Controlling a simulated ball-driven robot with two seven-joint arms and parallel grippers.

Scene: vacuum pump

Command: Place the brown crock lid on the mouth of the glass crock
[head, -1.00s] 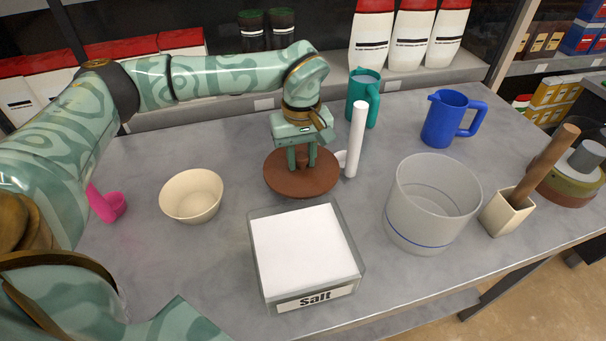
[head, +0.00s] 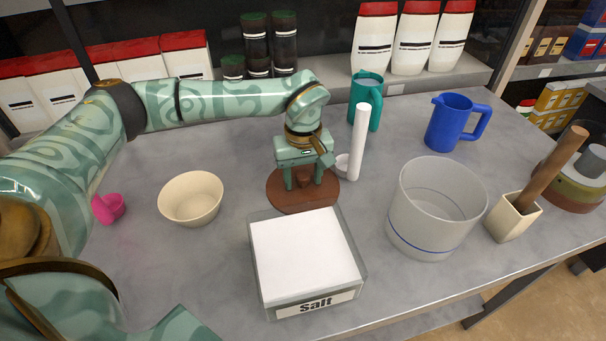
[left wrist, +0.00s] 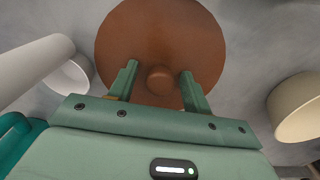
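The brown crock lid (head: 290,202) lies flat, apparently on the table behind the salt box, with its round knob (left wrist: 160,78) up. My left gripper (head: 304,182) points down over the lid. Its two fingers (left wrist: 158,82) stand apart on either side of the knob, with gaps showing between knob and fingers in the left wrist view. The glass crock (head: 436,212) stands upright to the right, clear with a blue line near its base. Its mouth is open and uncovered. My right gripper is not in view.
The salt box (head: 307,262) stands close in front of the lid. A cream bowl (head: 190,198) is left. A square pot with pestle (head: 512,218) stands right of the crock.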

